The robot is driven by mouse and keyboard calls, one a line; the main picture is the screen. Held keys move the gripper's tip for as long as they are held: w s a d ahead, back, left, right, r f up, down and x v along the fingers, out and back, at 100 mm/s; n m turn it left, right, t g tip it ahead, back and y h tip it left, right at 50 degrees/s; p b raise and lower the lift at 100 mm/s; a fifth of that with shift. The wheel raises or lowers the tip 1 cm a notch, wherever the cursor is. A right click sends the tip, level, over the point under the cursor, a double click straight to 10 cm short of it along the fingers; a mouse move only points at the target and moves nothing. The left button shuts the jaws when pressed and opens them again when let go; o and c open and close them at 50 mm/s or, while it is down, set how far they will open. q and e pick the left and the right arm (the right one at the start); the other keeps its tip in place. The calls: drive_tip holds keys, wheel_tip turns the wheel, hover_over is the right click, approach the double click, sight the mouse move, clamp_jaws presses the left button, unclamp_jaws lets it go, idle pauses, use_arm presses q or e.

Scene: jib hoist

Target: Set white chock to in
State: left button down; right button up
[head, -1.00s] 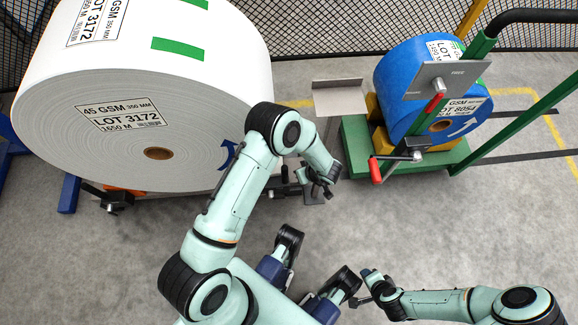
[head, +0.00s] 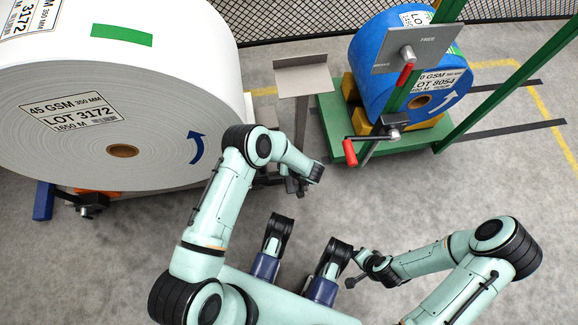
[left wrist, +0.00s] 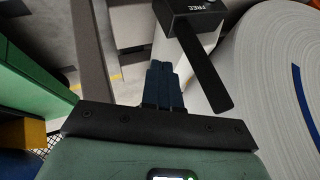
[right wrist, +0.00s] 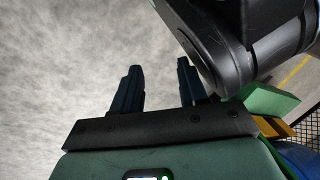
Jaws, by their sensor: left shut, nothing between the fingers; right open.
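The large white roll (head: 90,95) stands at the left of the head view. Low at its front edge are an orange part (head: 97,193) and a dark crank or clamp (head: 90,206); I cannot tell whether the orange part is the white chock. My left gripper (head: 299,187) is shut and empty, right of the roll. In the left wrist view its fingers (left wrist: 162,86) are together, beside a black box marked FREE (left wrist: 192,14) with a dark lever (left wrist: 205,72); they look apart from the lever. My right gripper (right wrist: 158,85) is open and empty over bare floor.
A blue roll (head: 375,62) rests on yellow blocks on a green stand (head: 333,125), with a FREE/BRAKE plate (head: 418,48) and a red-handled crank (head: 350,152). A grey post with a tray top (head: 302,75) stands between the rolls. Floor at the right front is clear.

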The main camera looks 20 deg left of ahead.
use_arm(q)
drive_tip(key=shift+s+a+f, duration=0.15)
drive_tip(key=shift+a+f, duration=0.05)
drive_tip(key=shift+a, duration=0.55)
drive_tip(key=shift+s+a+f, duration=0.15)
drive_tip(key=shift+s+a, duration=0.05)
drive_tip(key=shift+a, duration=0.6)
drive_tip(key=shift+s+a+f, duration=0.15)
drive_tip(key=shift+a+f, duration=0.05)
drive_tip(key=shift+a, duration=0.55)
use_arm(e)
drive_tip(key=shift+s+d+f+g, duration=0.15)
drive_tip(key=shift+s+f+g, duration=0.15)
drive_tip(key=shift+s+f, duration=0.35)
drive_tip(key=shift+s+r, duration=0.1)
